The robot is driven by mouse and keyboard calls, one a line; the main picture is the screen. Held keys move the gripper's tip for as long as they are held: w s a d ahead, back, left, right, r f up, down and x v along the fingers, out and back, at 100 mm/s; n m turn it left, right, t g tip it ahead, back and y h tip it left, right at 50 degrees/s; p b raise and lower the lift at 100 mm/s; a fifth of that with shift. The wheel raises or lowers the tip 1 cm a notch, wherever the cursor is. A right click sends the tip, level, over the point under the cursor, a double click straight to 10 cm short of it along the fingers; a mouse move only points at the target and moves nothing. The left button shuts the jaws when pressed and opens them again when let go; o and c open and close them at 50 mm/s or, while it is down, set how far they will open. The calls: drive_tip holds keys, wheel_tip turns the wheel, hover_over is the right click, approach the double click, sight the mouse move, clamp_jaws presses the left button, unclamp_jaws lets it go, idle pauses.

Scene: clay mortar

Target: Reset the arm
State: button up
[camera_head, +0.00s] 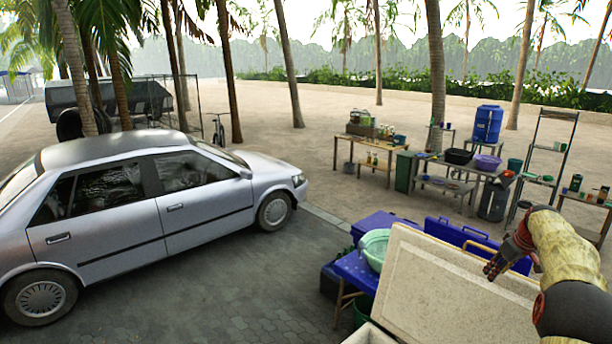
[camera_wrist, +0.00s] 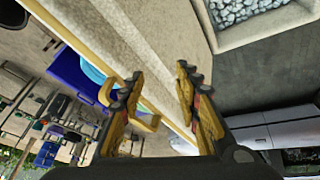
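My arm (camera_head: 568,265) reaches in from the lower right of the head view. My gripper (camera_head: 497,265) is at its end, above the right part of a large pale cooler lid or board (camera_head: 450,290). In the wrist view, my gripper (camera_wrist: 158,95) has its two fingers spread apart with nothing between them. The pale board passes behind the fingers in that view (camera_wrist: 150,50). I cannot tell the exact gap between gripper and board.
A teal basin (camera_head: 374,247) stands on a blue table (camera_head: 356,272) left of the board. A silver car (camera_head: 150,215) is parked at left. Tables with a blue water barrel (camera_head: 487,124) stand farther back. Paved ground between car and board is clear.

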drive_tip(key=s+a+f+m+g+b, duration=0.1)
drive_tip(key=s+a+f+m+b, duration=0.35)
drive_tip(key=s+a, duration=0.85)
drive_tip(key=s+a+f+m+g+b, duration=0.1)
drive_tip(key=s+a+f+b, duration=0.4)
drive_tip(key=s+a+b, duration=0.75)
drive_tip(key=s+a+f+n+t+b, duration=0.1)
drive_tip(key=s+a+f+b, duration=0.7)
drive_tip(key=s+a+b, duration=0.1)
drive_tip(key=s+a+f+n+t+b, duration=0.1)
drive_tip(key=s+a+f+n+b, duration=0.1)
drive_tip(key=s+a+f+b, duration=0.6)
drive_tip(key=s+a+f, duration=0.1)
drive_tip(key=s+a, duration=0.1)
drive_tip(key=a, duration=0.2)
drive_tip(key=shift+s+a+f+t+y+b, duration=0.15)
drive_tip(key=shift+s+a+t+y+b, duration=0.1)
drive_tip(key=shift+a+t+y+b, duration=0.1)
